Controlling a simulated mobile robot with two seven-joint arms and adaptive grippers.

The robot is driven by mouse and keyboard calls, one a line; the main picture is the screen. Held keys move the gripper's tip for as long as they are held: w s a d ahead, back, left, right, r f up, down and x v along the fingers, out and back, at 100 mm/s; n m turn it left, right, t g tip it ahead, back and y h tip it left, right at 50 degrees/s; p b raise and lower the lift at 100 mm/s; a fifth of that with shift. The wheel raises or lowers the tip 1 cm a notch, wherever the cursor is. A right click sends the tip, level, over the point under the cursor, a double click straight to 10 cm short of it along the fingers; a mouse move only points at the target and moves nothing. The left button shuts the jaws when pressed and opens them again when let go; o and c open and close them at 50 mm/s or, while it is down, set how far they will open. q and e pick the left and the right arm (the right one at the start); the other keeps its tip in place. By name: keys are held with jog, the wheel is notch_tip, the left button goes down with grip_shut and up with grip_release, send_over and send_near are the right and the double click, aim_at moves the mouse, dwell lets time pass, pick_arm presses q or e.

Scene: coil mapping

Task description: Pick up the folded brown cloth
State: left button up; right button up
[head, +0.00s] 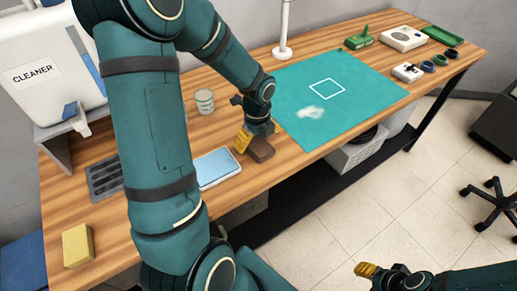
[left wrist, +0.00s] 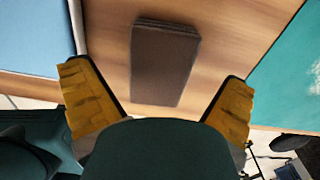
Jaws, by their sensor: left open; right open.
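The folded brown cloth (head: 261,149) lies on the wooden table near its front edge, between the light-blue tray and the green mat. In the left wrist view the cloth (left wrist: 164,62) is a dark brown folded block ahead of and between my two yellow fingertips. My left gripper (head: 254,138) is right at the cloth in the head view; its fingers (left wrist: 158,98) are spread and hold nothing. Whether a finger touches the cloth I cannot tell. My right gripper (head: 367,270) is low at the bottom right, away from the table, its fingers partly hidden.
The light-blue tray (head: 216,168) lies left of the cloth and the green mat (head: 340,110) right of it. A tin (head: 204,101), a lamp post (head: 284,35) and a yellow sponge (head: 78,245) stand on the table. The cleaner container (head: 45,70) is at the far left.

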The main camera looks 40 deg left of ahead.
aim_at(257, 143)
pick_arm(q)
notch_tip(257, 143, down, 2)
jog(key=c, duration=1.2)
jog(key=shift+o, duration=0.2)
jog(key=shift+r, duration=0.1)
notch_tip(257, 143, up, 9)
jog(key=p, duration=0.2)
jog(key=shift+p, duration=0.3)
jog(key=shift+r, duration=0.5)
jog(key=shift+o, duration=0.2)
